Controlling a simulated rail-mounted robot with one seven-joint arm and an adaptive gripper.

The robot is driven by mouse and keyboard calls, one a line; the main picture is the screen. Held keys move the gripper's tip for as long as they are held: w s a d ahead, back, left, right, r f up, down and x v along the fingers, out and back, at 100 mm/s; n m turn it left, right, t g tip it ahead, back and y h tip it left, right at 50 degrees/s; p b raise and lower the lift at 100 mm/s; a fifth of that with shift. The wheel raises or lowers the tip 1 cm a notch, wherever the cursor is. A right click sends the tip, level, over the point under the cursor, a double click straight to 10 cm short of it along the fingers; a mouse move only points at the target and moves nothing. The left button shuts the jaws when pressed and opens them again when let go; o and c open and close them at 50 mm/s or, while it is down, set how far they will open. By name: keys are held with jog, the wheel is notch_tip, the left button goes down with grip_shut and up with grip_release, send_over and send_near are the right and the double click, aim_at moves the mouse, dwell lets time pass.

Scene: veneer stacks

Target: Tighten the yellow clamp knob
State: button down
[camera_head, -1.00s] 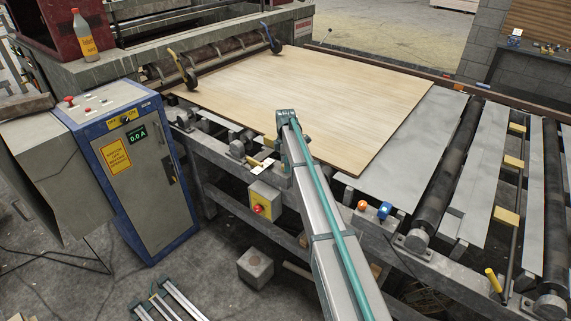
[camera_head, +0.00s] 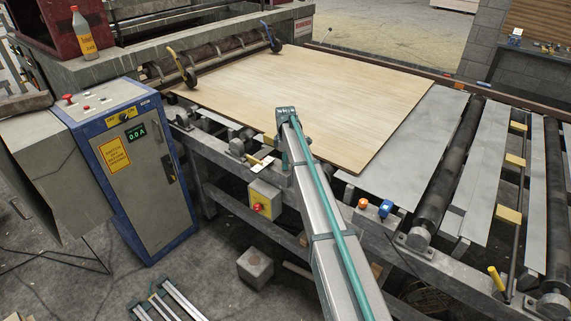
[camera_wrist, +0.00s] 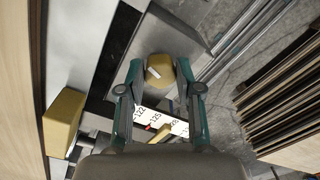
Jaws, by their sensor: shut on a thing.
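In the wrist view the yellow clamp knob (camera_wrist: 160,68), rounded with a short white mark on its top, sits between the tips of my gripper (camera_wrist: 160,78). The two teal and grey fingers press it from both sides. Below it in the picture lies a white scale strip (camera_wrist: 150,117) with black numbers and a small red mark. A smaller yellow piece (camera_wrist: 164,132) overlaps the strip. In the head view my arm hides the gripper and the knob. The white strip's end and a yellow piece (camera_head: 268,160) show just left of the arm.
A wide veneer sheet (camera_head: 300,95) lies on the roller table beyond my arm. A yellow switch box with a red button (camera_head: 264,202) hangs on the frame. A blue-edged control cabinet (camera_head: 140,185) stands left. In the wrist view a yellow block (camera_wrist: 62,120) lies left and stacked sheets (camera_wrist: 285,100) right.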

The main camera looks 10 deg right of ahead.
jog(key=m+b, duration=0.1)
jog(key=m, duration=0.3)
jog(key=shift+f+m, duration=0.1)
jog(key=shift+m, duration=0.3)
jog(key=m+b, duration=0.1)
jog(key=m, duration=0.2)
jog(key=shift+m, duration=0.3)
jog(key=m+b, duration=0.1)
jog(key=m, duration=0.3)
jog(key=shift+s+a, duration=0.1)
jog(key=m, duration=0.4)
jog(key=shift+b, duration=0.35)
jog(key=m, duration=0.4)
jog(key=shift+m, duration=0.3)
jog(key=m+b, duration=0.1)
jog(key=m, duration=0.2)
jog(key=shift+a+m, duration=0.1)
jog(key=shift+m, duration=0.3)
jog(key=m, duration=0.4)
jog(key=shift+m, duration=1.7)
